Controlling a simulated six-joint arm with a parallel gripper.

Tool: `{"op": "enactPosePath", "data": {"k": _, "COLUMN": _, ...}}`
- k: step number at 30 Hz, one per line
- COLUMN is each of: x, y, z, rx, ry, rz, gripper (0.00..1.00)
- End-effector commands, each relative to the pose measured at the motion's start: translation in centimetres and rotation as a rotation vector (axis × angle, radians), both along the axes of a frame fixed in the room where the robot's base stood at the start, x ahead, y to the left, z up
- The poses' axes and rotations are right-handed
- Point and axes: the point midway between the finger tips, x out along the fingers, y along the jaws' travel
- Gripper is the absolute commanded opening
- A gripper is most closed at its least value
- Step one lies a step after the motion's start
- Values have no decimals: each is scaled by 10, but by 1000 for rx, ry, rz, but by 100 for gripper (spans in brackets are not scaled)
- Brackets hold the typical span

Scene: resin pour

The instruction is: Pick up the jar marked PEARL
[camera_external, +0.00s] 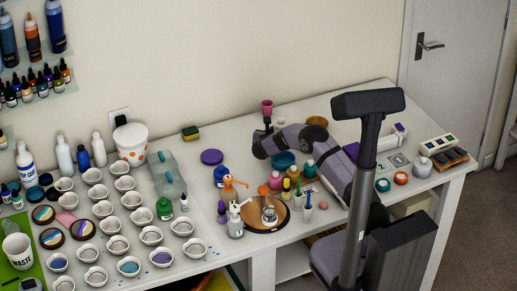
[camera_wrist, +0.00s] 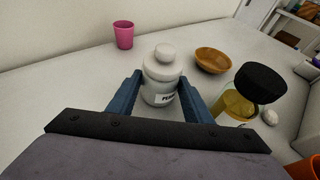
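The white jar (camera_wrist: 162,73) with a rounded white stopper stands upright on the table in the wrist view. Its label, partly covered, shows the first letters of PEARL. My gripper (camera_wrist: 162,88) is open, with one blue finger on the left of the jar and one on the right. The jar's lower part is between the fingers, and I cannot tell whether either finger touches it. In the external view my gripper (camera_external: 267,126) is low over the back of the table, and I cannot make out the jar there.
A pink cup (camera_wrist: 123,34) stands behind to the left of the jar. A wooden bowl (camera_wrist: 212,60) is behind to its right. A yellow container with a black lid (camera_wrist: 260,82) stands close to the right finger. Bowls and bottles crowd the table's left half.

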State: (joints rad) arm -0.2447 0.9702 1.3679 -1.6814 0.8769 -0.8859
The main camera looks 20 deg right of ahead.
Motion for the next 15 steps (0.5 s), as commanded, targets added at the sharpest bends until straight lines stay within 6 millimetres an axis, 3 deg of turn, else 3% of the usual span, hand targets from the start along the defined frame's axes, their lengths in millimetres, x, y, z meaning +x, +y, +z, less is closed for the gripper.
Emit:
{"op": "enactPosePath", "data": {"k": 9, "x": 1, "y": 0, "z": 4, "rx": -1, "ry": -4, "rz": 0, "gripper": 14}}
{"op": "enactPosePath", "data": {"k": 15, "x": 1, "y": 0, "z": 24, "rx": 1, "ry": -8, "rz": -1, "gripper": 14}}
